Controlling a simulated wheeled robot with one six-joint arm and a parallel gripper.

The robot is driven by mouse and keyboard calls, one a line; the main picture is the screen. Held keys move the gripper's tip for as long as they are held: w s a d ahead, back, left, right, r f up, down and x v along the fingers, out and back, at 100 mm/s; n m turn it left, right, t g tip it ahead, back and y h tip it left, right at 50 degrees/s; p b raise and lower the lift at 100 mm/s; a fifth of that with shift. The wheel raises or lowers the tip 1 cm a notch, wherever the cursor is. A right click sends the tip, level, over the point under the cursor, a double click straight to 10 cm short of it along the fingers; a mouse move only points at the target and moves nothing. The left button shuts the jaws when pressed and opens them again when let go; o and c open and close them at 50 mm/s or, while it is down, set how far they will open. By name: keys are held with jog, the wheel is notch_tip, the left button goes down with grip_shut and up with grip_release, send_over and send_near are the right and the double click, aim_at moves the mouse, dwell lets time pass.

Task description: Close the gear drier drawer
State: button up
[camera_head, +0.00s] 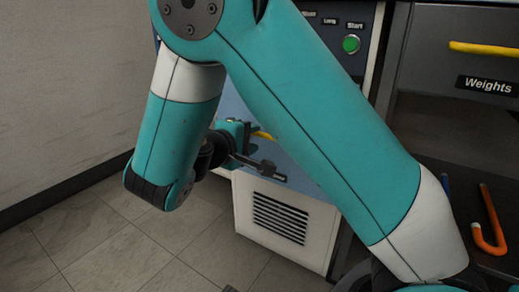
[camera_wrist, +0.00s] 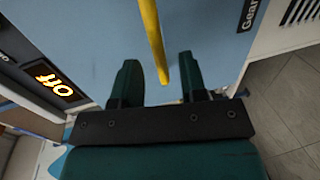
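The gear drier drawer has a light blue front (camera_wrist: 95,40), with a yellow bar handle (camera_wrist: 153,40) and a black label starting "Gear" (camera_wrist: 250,15). In the head view the drawer front (camera_head: 285,158) and handle (camera_head: 264,135) are largely hidden behind my arm. My gripper (camera_wrist: 160,75) is open in the wrist view, its dark green fingers on either side of the handle's near end, with gaps visible on both sides. In the head view my gripper (camera_head: 238,148) is at the drawer front, partly hidden. I cannot tell how far the drawer stands out.
A lit "Off" display (camera_wrist: 55,85) is left of the drawer front in the wrist view. A green start button (camera_head: 351,44) sits above. A white vented panel (camera_head: 280,218) is below. A "Weights" drawer (camera_head: 460,70) and an orange hooked tool (camera_head: 490,220) are right. Tiled floor (camera_head: 130,240) is clear left.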

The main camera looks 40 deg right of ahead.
aim_at(257, 134)
jog(key=shift+b+x, duration=0.6)
jog(key=shift+x, duration=1.4)
jog(key=shift+r, duration=0.1)
grip_shut()
